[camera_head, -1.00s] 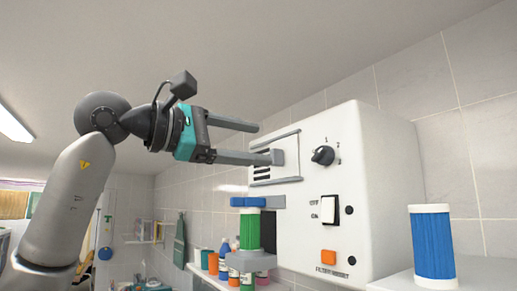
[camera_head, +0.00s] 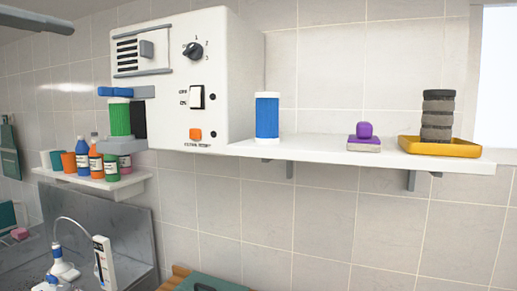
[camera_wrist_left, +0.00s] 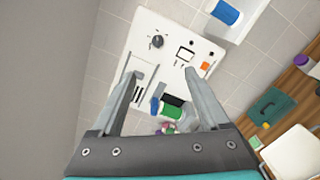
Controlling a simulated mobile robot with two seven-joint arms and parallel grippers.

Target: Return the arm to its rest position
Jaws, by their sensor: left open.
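My left gripper (camera_wrist_left: 163,74) is open and empty in the left wrist view, its two fingers apart with the white wall unit (camera_wrist_left: 165,48) beyond them. In the head view only a dark grey part, likely of my left gripper or arm, shows at the top left corner, apart from the unit (camera_head: 218,70). The unit has a slotted vent with a grey handle (camera_head: 146,49), a black knob (camera_head: 193,50), a white rocker switch (camera_head: 196,97) and an orange button (camera_head: 195,134). My right gripper is not in view.
A green cylinder (camera_head: 120,118) sits in a holder at the unit's left side. The shelf (camera_head: 330,153) holds a blue cylinder (camera_head: 267,117), a purple-topped block (camera_head: 364,138) and a yellow tray (camera_head: 470,149) with stacked grey discs (camera_head: 437,112). Several bottles (camera_head: 96,158) stand on the lower left shelf.

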